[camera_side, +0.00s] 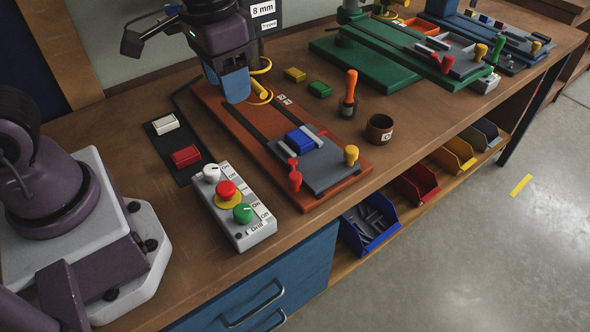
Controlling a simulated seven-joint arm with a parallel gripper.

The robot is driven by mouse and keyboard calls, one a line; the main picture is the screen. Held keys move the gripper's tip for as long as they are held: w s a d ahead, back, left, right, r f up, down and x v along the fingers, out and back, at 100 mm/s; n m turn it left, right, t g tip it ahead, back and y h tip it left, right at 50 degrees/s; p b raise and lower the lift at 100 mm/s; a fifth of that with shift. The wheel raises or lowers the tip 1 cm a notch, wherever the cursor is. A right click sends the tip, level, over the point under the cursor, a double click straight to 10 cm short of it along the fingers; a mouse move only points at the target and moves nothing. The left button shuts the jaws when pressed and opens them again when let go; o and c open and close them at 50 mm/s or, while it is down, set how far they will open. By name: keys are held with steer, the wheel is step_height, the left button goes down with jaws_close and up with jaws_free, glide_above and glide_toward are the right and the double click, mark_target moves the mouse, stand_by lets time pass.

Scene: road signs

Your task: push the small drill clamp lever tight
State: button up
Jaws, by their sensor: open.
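My gripper (225,82) hangs at the upper left with blue fingers pointing down, open. It is above the far end of the orange drill base (340,188), well behind and above the clamp and touching no lever. At the near end of this base, a grey clamp plate (325,177) carries a blue block (296,141) between light jaws. A red lever (295,181) stands up at the clamp's near left corner. A yellow knob (351,155) stands at its right corner. My arm hides most of the drill's upper part. How tight the lever is cannot be told.
A control box (240,214) with red and green knobs stands left of the base. A green drill base (378,66) and a blue one lie farther right.

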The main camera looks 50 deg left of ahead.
steer(key=n+g, duration=0.1)
steer(key=g, duration=0.1)
glide_above(295, 175)
steer(key=s+a, duration=0.2)
steer(key=s, duration=0.1)
step_height(295, 175, down, 7)
steer(key=w+d+n+t, duration=0.1)
steer(key=w, duration=0.2)
steer(key=f, duration=0.9)
steer(key=d+f, duration=0.1)
steer(key=f, duration=0.3)
steer(key=shift+f, duration=0.3)
steer(key=shift+c, duration=0.3)
jaws_close()
